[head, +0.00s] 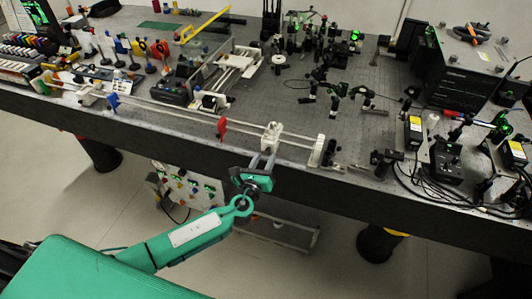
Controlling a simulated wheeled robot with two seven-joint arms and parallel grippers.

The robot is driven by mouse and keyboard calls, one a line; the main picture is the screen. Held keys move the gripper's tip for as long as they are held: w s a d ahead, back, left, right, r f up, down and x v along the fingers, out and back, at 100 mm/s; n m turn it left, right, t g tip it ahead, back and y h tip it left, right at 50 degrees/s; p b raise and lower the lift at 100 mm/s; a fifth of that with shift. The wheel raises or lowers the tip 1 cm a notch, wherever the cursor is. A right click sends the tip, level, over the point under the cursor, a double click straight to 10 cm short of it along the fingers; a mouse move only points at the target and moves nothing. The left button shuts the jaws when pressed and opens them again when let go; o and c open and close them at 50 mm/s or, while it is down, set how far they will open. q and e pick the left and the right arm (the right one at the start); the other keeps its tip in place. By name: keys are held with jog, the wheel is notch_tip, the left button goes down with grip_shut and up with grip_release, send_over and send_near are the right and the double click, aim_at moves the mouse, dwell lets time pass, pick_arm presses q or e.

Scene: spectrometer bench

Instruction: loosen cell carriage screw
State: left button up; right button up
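A long pale double rail (180,108) runs along the front edge of the bench. A white block-like carriage (271,137) sits on it near its right end. The carriage screw is too small to make out. My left gripper (262,158) reaches up from below at the bench's front edge, just in front of the carriage. Its two grey fingers look apart, with a gap between them. I cannot tell whether the fingertips touch the carriage or its screw. My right gripper is out of view.
A red holder (222,128) stands on the rail left of the carriage, and a white end block (317,150) stands to its right. The dark bench (345,125) is crowded with optics. A control box (190,187) stands below it. Cables lie at the right.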

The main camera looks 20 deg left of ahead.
aim_at(269, 150)
pick_arm(q)
jog(key=shift+w, duration=1.2)
jog(key=shift+c, duration=0.5)
grip_shut()
